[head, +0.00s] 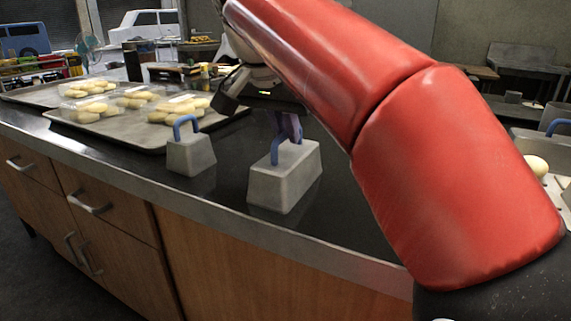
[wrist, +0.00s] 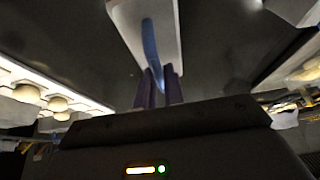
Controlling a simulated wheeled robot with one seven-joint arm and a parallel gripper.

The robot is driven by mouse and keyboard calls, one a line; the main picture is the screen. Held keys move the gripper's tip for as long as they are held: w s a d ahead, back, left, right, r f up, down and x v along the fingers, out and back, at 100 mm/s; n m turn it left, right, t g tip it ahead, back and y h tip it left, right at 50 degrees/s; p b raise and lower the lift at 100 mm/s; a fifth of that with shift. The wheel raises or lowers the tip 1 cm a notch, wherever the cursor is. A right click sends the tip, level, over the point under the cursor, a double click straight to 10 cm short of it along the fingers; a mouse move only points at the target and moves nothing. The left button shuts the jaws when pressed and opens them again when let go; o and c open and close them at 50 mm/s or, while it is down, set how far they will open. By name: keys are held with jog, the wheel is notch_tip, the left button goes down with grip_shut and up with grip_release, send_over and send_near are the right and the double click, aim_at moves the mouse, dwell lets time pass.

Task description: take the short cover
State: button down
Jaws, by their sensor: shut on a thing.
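Two pale grey, box-like covers with blue loop handles show on the dark counter in the head view. A smaller one (head: 191,156) is at the left, and a larger one (head: 284,182) is nearer, to its right. I cannot tell for sure which is the short cover. My gripper (head: 290,137) points down and is shut on the larger cover's blue handle. In the wrist view the purple fingers (wrist: 160,88) close around that handle (wrist: 151,45), with the cover's pale top (wrist: 168,22) beyond. The cover is upright; I cannot tell whether its base touches the counter.
A baking tray (head: 150,137) with pale buns in clear boxes lies behind the covers at the left. The counter's front edge (head: 215,222) runs close in front. Another blue handle (head: 557,125) shows at the far right, near more pale food.

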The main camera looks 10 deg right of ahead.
notch_tip(320, 180, up, 4)
jog(key=p, duration=0.3)
jog(key=shift+f, duration=0.1)
notch_tip(320, 180, up, 8)
jog(key=shift+p, duration=0.4)
dwell(0.4)
jog(key=shift+s, duration=0.1)
